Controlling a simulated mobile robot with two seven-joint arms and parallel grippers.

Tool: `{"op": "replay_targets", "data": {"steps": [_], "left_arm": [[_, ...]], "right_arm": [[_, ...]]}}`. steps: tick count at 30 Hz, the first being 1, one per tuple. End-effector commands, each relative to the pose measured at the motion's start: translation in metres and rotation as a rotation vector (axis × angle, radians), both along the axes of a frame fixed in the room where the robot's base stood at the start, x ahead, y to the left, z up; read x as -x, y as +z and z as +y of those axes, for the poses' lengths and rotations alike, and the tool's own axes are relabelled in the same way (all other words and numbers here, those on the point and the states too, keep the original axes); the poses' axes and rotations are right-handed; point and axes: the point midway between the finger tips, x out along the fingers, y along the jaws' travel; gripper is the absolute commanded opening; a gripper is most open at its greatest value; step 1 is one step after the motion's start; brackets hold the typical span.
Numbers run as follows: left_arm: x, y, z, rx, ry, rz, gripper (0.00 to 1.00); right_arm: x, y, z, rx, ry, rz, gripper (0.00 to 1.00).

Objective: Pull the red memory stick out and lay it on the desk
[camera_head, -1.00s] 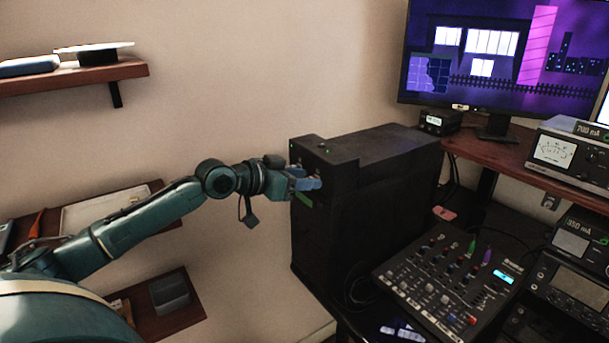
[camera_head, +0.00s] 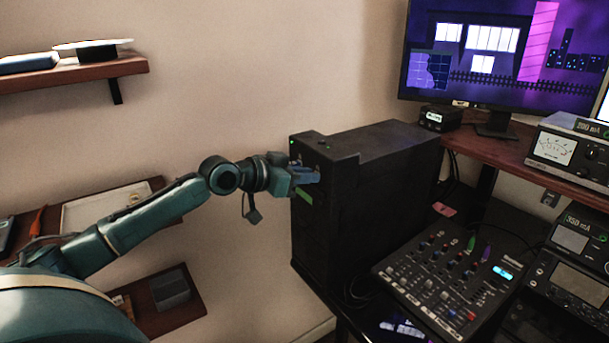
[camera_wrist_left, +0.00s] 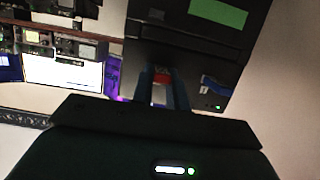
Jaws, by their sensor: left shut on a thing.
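A black computer tower (camera_head: 388,160) stands on the desk in the head view, with a green label (camera_head: 305,196) on its front. My left gripper (camera_head: 308,177) is at the upper front of the tower. In the left wrist view, its two fingers are shut on the red memory stick (camera_wrist_left: 161,77), which shows as a small red patch at the tower's front. The fingers hide much of the stick, and I cannot tell how far it sits in its port. A blue stick-like piece (camera_wrist_left: 216,88) is on the same front, beside the fingers. My right gripper is not in view.
A mixer (camera_head: 450,280) with knobs stands right of the tower, and a small pink-red item (camera_head: 443,209) lies behind it. A monitor (camera_head: 505,50) and meter boxes (camera_head: 567,150) are at the right. Shelves (camera_head: 75,75) hang on the left wall.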

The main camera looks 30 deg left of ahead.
Motion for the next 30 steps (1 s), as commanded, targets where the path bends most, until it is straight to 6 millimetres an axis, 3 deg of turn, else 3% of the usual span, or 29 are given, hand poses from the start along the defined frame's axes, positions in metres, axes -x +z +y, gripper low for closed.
{"op": "replay_targets", "data": {"steps": [30], "left_arm": [[0.026,-0.002,0.012,-0.001,0.003,0.001,0.00]], "right_arm": [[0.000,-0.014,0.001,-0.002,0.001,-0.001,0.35]]}}
